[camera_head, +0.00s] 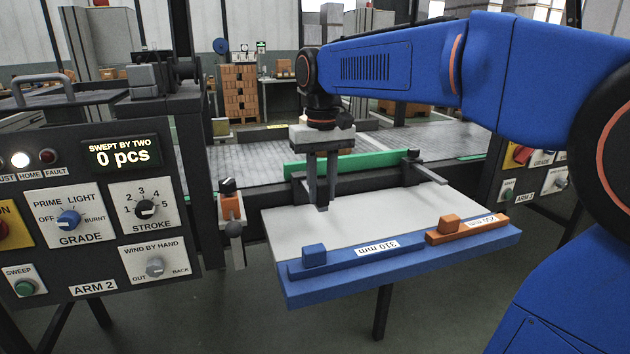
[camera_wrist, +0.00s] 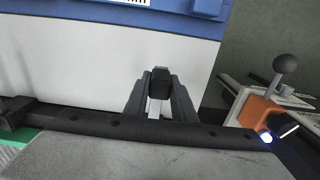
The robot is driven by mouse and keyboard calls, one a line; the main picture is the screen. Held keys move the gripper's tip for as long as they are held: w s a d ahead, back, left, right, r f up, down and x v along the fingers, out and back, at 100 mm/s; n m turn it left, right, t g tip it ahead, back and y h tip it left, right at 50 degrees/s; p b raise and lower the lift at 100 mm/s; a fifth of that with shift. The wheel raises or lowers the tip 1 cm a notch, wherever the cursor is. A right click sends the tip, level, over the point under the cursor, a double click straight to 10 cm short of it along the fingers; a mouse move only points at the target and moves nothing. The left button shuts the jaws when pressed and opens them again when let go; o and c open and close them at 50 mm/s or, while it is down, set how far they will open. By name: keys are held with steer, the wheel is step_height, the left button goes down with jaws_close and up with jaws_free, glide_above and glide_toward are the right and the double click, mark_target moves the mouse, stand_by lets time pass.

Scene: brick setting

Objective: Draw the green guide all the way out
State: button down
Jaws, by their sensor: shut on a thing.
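The green guide (camera_head: 365,162) is a long bar along the back edge of a pale plate (camera_head: 385,212). A dark arm with a black knob (camera_head: 413,154) stands at its right end. A piece of green shows in the lower left of the wrist view (camera_wrist: 18,140). My gripper (camera_head: 322,206) points down over the left part of the plate, in front of the guide. In the wrist view its fingers (camera_wrist: 160,95) are closed around a small black block (camera_wrist: 160,82). How this block joins the guide is hidden behind the fingers.
A blue bar (camera_head: 350,260) marked 310 mm and an orange bar (camera_head: 465,229) lie along the plate's front. An orange lever block (camera_head: 231,207) stands to the left. Control panel ARM 2 (camera_head: 95,225) is farther left. The plate's middle is clear.

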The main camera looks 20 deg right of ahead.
steer(key=shift+s, duration=1.05)
steer(key=c, duration=1.5)
jaws_free()
steer(key=shift+s, duration=0.1)
step_height(320, 180, up, 17)
steer(key=shift+r, duration=0.2)
